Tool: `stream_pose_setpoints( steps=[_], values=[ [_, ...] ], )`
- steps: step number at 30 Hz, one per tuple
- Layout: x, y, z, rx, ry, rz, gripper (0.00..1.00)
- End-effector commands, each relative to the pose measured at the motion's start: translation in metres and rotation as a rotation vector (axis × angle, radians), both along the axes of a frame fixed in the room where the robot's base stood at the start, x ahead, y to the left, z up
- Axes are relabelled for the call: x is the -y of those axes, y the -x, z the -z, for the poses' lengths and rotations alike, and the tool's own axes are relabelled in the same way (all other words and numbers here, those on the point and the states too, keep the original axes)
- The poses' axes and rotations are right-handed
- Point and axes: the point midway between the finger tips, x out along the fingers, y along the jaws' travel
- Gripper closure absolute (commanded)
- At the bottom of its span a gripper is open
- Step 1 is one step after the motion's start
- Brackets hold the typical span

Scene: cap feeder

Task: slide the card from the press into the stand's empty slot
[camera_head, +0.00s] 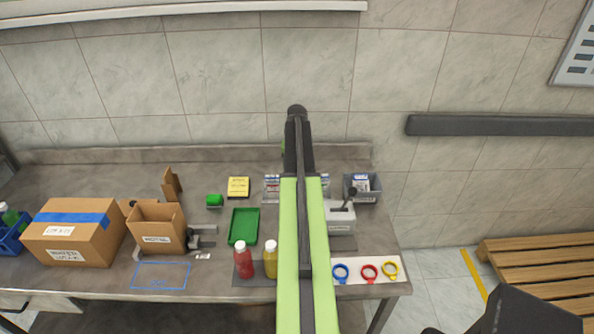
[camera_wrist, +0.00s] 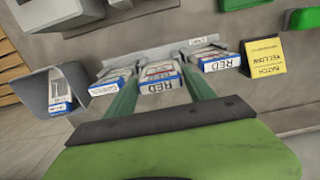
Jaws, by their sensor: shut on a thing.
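In the wrist view, the two green fingers of my gripper (camera_wrist: 160,76) are on either side of a white card with a blue edge marked RED (camera_wrist: 161,84), and are shut on it. The card is in line with the stand (camera_wrist: 178,46), between its left card (camera_wrist: 110,86) and its right card (camera_wrist: 220,63). I cannot tell how far down in the middle slot it sits. The grey press (camera_wrist: 58,12) is at the upper left, and also shows in the head view (camera_head: 341,222). My arm hides the gripper and held card in the head view.
A grey bin with cards (camera_head: 362,194) stands right of the stand. A yellow block (camera_head: 238,186), green tray (camera_head: 244,226), red bottle (camera_head: 243,261) and yellow bottle (camera_head: 270,261) stand left of my arm. Cardboard boxes (camera_head: 75,236) fill the left. Colored rings (camera_head: 370,272) lie at the front right.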

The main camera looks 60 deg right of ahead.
Motion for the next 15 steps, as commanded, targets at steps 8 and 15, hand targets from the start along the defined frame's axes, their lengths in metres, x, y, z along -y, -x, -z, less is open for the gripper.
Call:
stream_pose_setpoints(
  steps=[8, 15],
  values=[
    [0.0001, 0.0, 0.0122, 0.0, 0.0, 0.0, 0.76],
    [0.0002, 0.0001, 0.0124, 0.0, 0.0, 0.0, 0.76]
  ],
)
